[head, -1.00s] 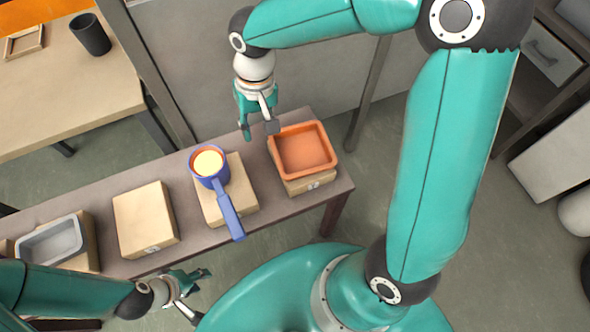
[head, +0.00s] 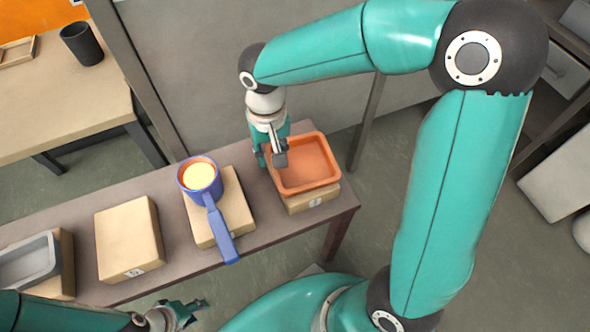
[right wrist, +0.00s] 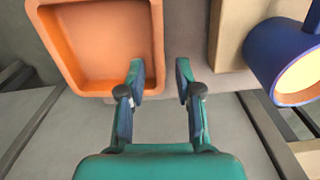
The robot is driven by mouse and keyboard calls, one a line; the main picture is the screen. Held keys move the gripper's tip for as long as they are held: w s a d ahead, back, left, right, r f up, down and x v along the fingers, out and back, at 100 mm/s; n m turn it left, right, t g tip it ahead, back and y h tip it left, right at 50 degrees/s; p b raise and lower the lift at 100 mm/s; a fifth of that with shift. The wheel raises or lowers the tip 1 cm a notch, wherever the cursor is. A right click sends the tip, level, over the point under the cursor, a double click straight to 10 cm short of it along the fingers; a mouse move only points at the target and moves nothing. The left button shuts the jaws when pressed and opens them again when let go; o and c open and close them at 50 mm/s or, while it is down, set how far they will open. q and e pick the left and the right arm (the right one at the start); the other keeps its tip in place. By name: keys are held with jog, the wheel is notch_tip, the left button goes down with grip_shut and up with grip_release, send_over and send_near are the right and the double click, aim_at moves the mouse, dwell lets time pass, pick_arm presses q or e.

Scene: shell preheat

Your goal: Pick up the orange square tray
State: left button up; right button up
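The orange square tray (head: 305,188) sits on a cardboard box at the right end of the long table; it also shows at the upper left of the right wrist view (right wrist: 100,45). My right gripper (head: 272,158) is at the tray's left rim in the head view. Its fingers (right wrist: 160,78) are open, with one overlapping the tray's inside and the other outside its side wall. Whether they touch the wall cannot be told. My left gripper (head: 194,312) is low at the left of the head view, empty and open, away from the tray.
A blue pan (head: 201,179) with pale contents stands on a box left of the tray, its handle towards me. Further left are a bare box (head: 129,238) and a grey tray (head: 28,262) on another box. A side table (head: 60,110) holds a dark cup (head: 82,43).

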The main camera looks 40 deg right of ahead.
aim_at(302, 165)
jog(key=shift+s+d+f+b, duration=0.1)
jog(key=shift+f+b, duration=0.4)
jog(key=shift+f, duration=0.9)
jog(key=shift+d+f+b, duration=0.1)
jog(key=shift+f+b, duration=0.4)
jog(key=shift+f, duration=0.85)
grip_shut()
jog(key=shift+r, duration=0.1)
